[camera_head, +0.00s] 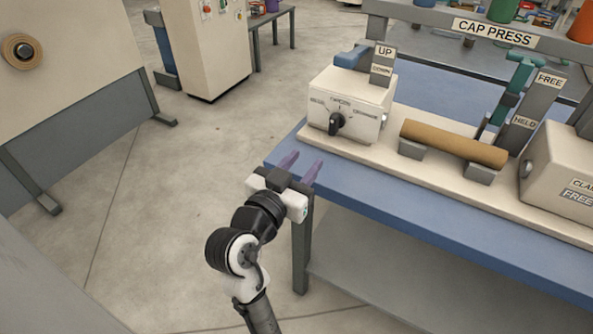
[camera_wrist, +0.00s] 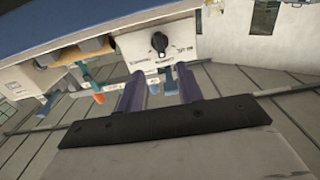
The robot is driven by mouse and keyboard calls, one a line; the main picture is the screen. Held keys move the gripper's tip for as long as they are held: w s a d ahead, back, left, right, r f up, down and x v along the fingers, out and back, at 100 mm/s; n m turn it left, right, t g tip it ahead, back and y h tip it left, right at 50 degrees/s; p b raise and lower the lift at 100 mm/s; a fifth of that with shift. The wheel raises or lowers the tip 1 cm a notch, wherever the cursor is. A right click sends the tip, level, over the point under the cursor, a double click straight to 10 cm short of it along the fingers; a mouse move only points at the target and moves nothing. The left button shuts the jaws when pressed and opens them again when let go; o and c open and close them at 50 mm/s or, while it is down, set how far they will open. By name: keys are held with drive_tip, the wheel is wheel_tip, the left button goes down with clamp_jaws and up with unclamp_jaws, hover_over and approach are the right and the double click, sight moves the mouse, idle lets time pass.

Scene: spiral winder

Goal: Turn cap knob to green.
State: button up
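The cap knob (camera_head: 336,123) is a black pointer knob on the front of a white box (camera_head: 372,127) at the left end of the bench. It stands roughly upright, with small labels around it too blurred to read surely. In the wrist view, which looks upside down, the knob (camera_wrist: 159,42) shows beyond my fingers. My gripper (camera_head: 300,166) has two purple fingers, spread apart with nothing between them. It is in front of the bench's left corner, below and left of the knob and not touching it. It also shows in the wrist view (camera_wrist: 160,84).
A brown roll (camera_head: 453,142) lies on supports right of the box. UP/DOWN (camera_head: 383,65) and FREE/HELD (camera_head: 535,100) posts stand behind. A clamp box (camera_head: 565,175) is at far right. The blue bench edge (camera_head: 400,205) lies near my gripper.

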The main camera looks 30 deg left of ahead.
drive_tip(key=s+p, duration=0.2)
drive_tip(key=p, duration=0.1)
drive_tip(key=shift+s+r, duration=0.1)
drive_tip(key=shift+r, duration=0.1)
idle(0.5)
